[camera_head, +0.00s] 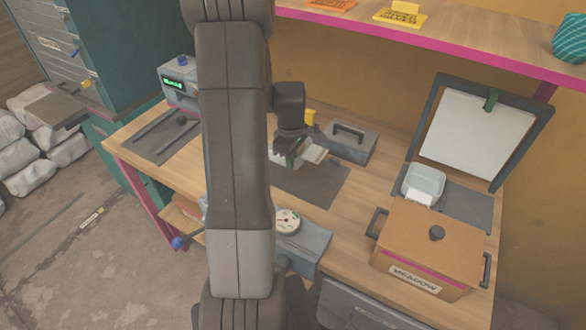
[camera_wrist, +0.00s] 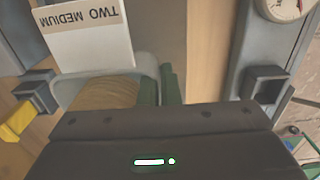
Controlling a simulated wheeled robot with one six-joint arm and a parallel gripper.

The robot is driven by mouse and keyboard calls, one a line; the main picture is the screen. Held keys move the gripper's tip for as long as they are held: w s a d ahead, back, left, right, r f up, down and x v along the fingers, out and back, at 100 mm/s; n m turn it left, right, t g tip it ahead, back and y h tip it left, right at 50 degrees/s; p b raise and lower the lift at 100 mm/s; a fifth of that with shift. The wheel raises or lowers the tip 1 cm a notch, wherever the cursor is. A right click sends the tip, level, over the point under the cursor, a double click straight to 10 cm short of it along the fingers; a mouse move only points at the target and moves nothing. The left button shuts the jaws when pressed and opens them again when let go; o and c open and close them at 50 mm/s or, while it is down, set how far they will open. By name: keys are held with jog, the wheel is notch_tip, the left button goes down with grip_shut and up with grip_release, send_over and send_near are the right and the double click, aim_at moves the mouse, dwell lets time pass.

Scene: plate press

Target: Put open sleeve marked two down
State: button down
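The open sleeve marked two (camera_wrist: 90,50) is pale, with a card reading "TWO MEDIUM" upside down in the wrist view. A tan filling shows inside its light rim. In the head view the sleeve (camera_head: 314,154) is small and partly covered by my gripper (camera_head: 288,158). In the wrist view my gripper (camera_wrist: 159,87) has its dark green fingers close together, one on each side of the sleeve's rim. The sleeve hangs off to the left of the fingers. It is over the dark grey mat (camera_head: 318,184); whether it touches the mat, I cannot tell.
A grey handled weight (camera_head: 347,142) and a yellow block (camera_head: 310,117) stand behind the mat. A dial device (camera_head: 304,244) sits in front. At right are an open press (camera_head: 475,133), a white pack (camera_head: 423,184) and an orange MEADOW box (camera_head: 427,244). A shelf (camera_head: 450,38) overhangs the back.

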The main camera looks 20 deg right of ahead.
jog(key=shift+f+p, duration=0.35)
jog(key=shift+f, duration=2.35)
jog(key=shift+f, duration=0.1)
jog(key=shift+f, duration=0.15)
jog(key=c, duration=1.6)
grip_release()
jog(key=shift+c, duration=0.2)
